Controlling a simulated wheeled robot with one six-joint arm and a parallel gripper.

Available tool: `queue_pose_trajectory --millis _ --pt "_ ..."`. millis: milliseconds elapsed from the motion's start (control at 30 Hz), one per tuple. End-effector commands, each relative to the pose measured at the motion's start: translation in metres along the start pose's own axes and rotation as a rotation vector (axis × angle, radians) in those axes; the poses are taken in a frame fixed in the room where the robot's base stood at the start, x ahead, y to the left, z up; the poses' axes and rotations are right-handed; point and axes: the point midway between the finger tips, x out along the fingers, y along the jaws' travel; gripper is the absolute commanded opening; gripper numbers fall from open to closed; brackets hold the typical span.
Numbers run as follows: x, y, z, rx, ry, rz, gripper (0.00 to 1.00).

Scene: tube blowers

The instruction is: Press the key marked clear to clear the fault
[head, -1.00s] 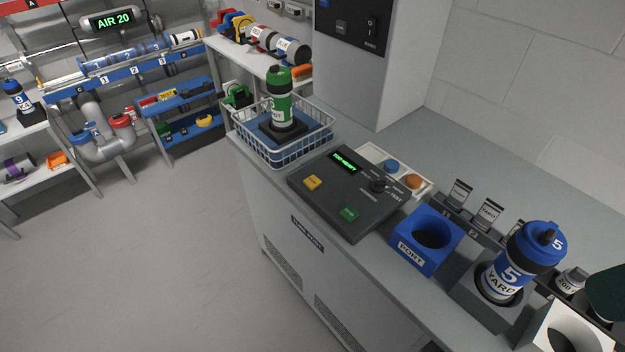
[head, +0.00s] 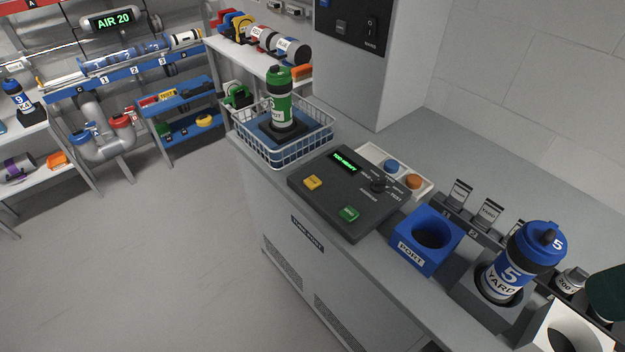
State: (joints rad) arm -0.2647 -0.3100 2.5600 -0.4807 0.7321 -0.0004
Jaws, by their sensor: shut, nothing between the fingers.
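A dark control panel (head: 335,205) lies on the grey counter. It has a yellow key (head: 313,183) on its left side and a green key (head: 349,214) near its front edge. The lettering on both keys is too small to read, so I cannot tell which is marked clear. A small display (head: 345,162) at the panel's back shows green text that I cannot read surely. A black knob (head: 378,186) sits at the panel's right, with small labels around it.
A white wire basket (head: 318,143) with a green canister (head: 280,98) stands left of the panel. A white tray (head: 430,187) with blue and orange buttons lies behind it. A blue port block (head: 447,265) and a blue canister marked 5 (head: 515,258) stand to the right. The space above the panel is clear.

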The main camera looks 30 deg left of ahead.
Motion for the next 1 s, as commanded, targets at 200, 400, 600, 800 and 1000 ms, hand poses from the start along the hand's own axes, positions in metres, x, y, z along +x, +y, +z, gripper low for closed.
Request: queue_pose_trajectory --millis 200,400,600,800,1000 --pt "0.0 0.0 0.0 0.0 0.0 0.0 0.0" --pt "0.007 0.002 0.001 0.0 0.0 0.0 0.0" --pt "0.04 0.012 0.009 0.0 0.0 0.0 0.0" --pt "0.037 0.011 0.008 0.0 0.0 0.0 0.0" --pt "0.037 0.011 0.008 0.0 0.0 0.0 0.0"
